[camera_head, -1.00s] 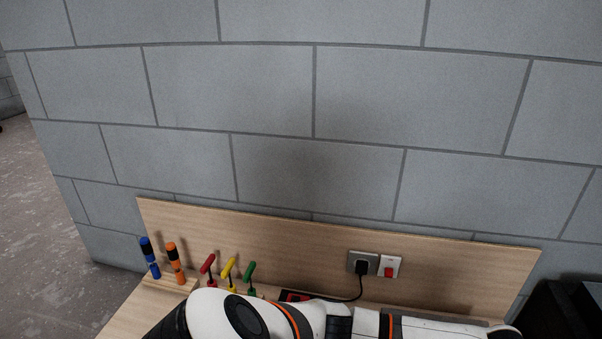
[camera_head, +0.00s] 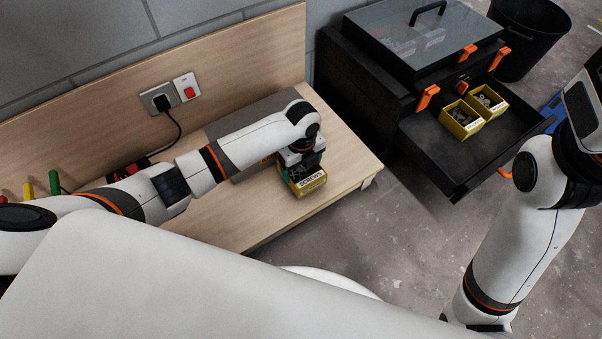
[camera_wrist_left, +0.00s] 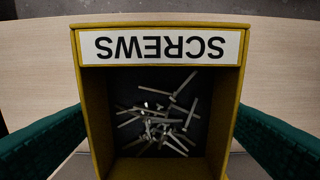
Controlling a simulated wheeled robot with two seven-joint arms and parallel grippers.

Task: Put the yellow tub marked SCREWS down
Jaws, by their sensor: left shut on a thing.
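The yellow tub marked SCREWS (camera_head: 312,184) is at the right end of the wooden bench, under my left wrist. In the left wrist view the tub (camera_wrist_left: 162,31) shows its white label upside down and several pale screws on its dark floor. My left gripper (camera_head: 301,160) is shut on the tub, with a teal finger at each side. The tub looks upright. I cannot tell whether its base touches the bench top or hangs just above it. My right arm is at the right edge; its gripper is out of view.
The wooden bench (camera_head: 345,150) has bare room right of the tub and at its front edge. A grey mat (camera_head: 262,112) lies behind my left forearm. A black tool chest (camera_head: 365,75) has an open drawer (camera_head: 440,165) with two yellow tubs (camera_head: 461,120). A black bin (camera_head: 528,35) stands behind.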

